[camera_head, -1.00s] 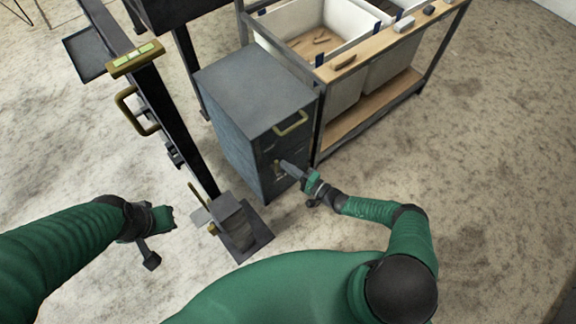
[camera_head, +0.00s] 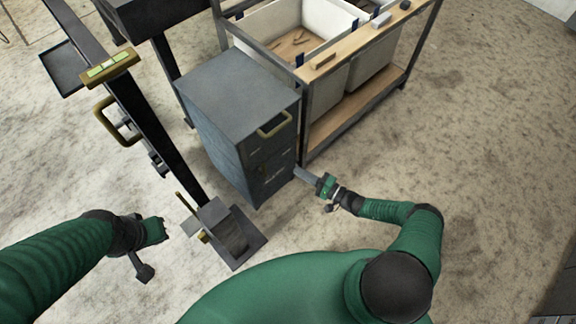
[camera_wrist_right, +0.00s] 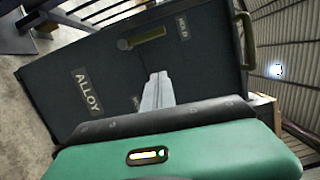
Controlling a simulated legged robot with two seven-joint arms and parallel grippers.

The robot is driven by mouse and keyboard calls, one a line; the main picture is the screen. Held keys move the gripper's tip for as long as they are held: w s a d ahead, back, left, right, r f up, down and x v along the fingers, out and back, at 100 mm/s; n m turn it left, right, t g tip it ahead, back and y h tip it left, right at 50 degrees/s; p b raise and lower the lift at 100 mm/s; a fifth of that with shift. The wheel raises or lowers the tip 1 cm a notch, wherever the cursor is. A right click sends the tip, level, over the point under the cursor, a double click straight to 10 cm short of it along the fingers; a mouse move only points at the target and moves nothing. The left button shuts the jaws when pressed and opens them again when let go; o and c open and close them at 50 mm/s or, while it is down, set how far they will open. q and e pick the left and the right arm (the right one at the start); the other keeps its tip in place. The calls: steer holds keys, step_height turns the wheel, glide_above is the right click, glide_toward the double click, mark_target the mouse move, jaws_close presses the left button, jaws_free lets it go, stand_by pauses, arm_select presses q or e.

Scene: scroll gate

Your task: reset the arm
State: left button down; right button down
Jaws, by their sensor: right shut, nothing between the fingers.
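My right gripper (camera_head: 300,174) is shut and empty, its thin grey fingers pointing at the right edge of the dark cabinet (camera_head: 240,85). In the right wrist view the shut fingers (camera_wrist_right: 157,85) stand in front of the dark cabinet face (camera_wrist_right: 105,70), which has an "ALLOY" label (camera_wrist_right: 87,92); I cannot tell whether they touch it. A brass lever (camera_wrist_right: 145,38) on that face is clear of the fingers. My left gripper (camera_head: 163,232) hangs at the lower left, left of the post's base; its fingers are too small to read.
A brass pull handle (camera_head: 273,124) sticks out from the cabinet's upper front. A dark post (camera_head: 150,120) with a brass handle (camera_head: 108,120) stands at left on a base plate (camera_head: 247,240). A workbench with white bins (camera_head: 300,25) stands behind.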

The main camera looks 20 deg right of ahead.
steer(key=shift+v, duration=0.95)
steer(key=s+a+r+n+g, duration=0.75)
steer(key=r+n+g, duration=0.2)
steer(key=g, duration=0.55)
steer(key=s+r+n+t+h+p, duration=0.1)
steer(key=r+p, duration=0.5)
steer(key=r, duration=0.7)
steer(key=s+r+h+p, duration=0.3)
steer(key=r+h+p, duration=0.2)
steer(key=r, duration=0.8)
steer(key=s+r+n+t+h+p, duration=0.1)
steer(key=s+r+h+p, duration=0.2)
steer(key=r+p, duration=0.5)
step_height(320, 180, up, 6)
steer(key=shift+d+n+t+h+p, duration=0.25)
steer(key=shift+n+t+h+p, duration=0.1)
steer(key=shift+h, duration=0.25)
